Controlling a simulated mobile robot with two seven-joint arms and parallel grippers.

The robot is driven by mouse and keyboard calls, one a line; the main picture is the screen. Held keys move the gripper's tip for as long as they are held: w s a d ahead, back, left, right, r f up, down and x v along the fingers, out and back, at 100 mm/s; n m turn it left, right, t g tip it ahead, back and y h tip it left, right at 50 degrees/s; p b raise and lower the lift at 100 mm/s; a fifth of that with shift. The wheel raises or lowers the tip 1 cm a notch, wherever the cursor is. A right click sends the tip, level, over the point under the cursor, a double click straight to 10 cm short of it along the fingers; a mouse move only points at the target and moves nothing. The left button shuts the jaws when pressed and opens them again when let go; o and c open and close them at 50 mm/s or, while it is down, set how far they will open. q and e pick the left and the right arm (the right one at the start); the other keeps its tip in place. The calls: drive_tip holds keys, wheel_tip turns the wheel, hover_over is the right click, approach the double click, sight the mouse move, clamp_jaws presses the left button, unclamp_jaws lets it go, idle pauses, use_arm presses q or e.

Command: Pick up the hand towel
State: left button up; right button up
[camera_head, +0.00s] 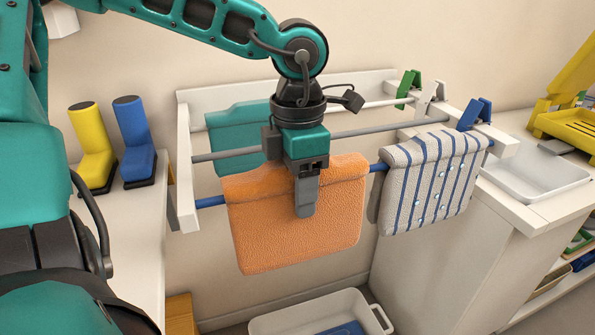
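Three cloths hang on a white wall rack. An orange towel (260,225) hangs over the front blue rail, left of centre. A white cloth with blue stripes (428,185) hangs on the same rail to its right. A teal cloth (225,140) hangs on a rail behind. Which one is the hand towel, the picture alone does not settle. My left gripper (306,195) points down in front of the orange towel, overlapping its middle. Only one grey finger shows clearly, so its opening and any contact with the towel cannot be told. My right gripper is out of view.
The rack (186,170) has blue and green clips at its right end. A white basin (345,306) stands below the towel. Yellow (92,145) and blue (134,140) boot-shaped objects stand on the left counter. A white sink (530,172) and yellow dish rack (572,130) are at right.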

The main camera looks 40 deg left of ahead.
use_arm(q)
drive_tip(key=c, duration=0.6)
drive_tip(key=shift+r, duration=0.15)
